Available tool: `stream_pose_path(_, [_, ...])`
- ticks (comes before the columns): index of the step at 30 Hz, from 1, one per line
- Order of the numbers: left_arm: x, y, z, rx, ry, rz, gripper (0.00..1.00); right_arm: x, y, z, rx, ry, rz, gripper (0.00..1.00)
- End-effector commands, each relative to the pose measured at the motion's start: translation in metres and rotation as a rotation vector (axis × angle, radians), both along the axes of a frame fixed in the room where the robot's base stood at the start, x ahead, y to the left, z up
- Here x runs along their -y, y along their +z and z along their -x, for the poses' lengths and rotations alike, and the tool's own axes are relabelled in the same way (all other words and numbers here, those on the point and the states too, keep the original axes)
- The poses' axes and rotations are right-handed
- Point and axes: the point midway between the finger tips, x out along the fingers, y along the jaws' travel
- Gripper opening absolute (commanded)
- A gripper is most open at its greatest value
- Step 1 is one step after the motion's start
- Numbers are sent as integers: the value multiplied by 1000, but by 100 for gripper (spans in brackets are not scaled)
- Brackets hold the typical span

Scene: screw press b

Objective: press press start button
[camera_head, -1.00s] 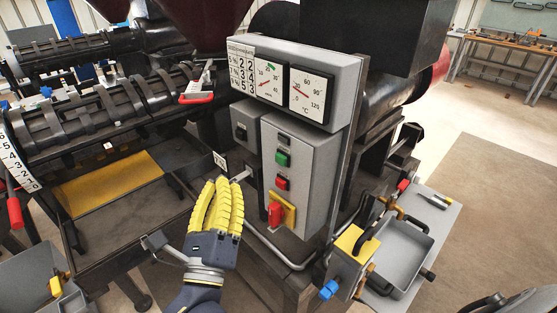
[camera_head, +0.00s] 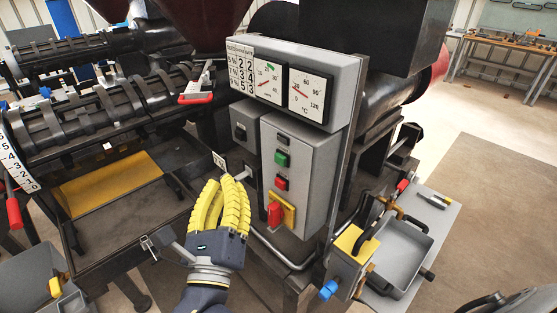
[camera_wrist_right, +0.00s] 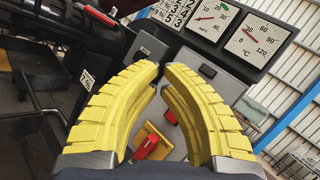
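The grey control box (camera_head: 314,158) on the press carries a green button (camera_head: 282,159), with a red button (camera_head: 281,183) below it. In the right wrist view the gripper (camera_wrist_right: 162,67) points up toward the panel. My left gripper is not in view.
Two dials (camera_head: 308,95) sit above the buttons. A smaller grey box (camera_head: 246,126) adjoins the control box on its left. A lever with a white tag (camera_head: 219,161) is near my fingertips. A grey tray (camera_head: 402,255) stands at the right; the floor beyond is clear.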

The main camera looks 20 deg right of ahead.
Motion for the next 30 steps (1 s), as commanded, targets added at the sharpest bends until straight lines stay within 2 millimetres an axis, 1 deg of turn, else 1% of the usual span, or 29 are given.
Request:
stream_pose_path(1, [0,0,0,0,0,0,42,1,9,-2,13,-2,-21,0])
stream_pose_path(5, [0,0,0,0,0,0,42,10,9,-7,14,2,-21,0])
stream_pose_path(15, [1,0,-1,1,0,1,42,41,7,-22,10,12,-13,0])
stream_pose_path(21, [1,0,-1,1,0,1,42,57,6,-30,9,16,-14,0])
stream_pose_path(30, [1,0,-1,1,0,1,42,68,6,-35,8,18,-15,0])
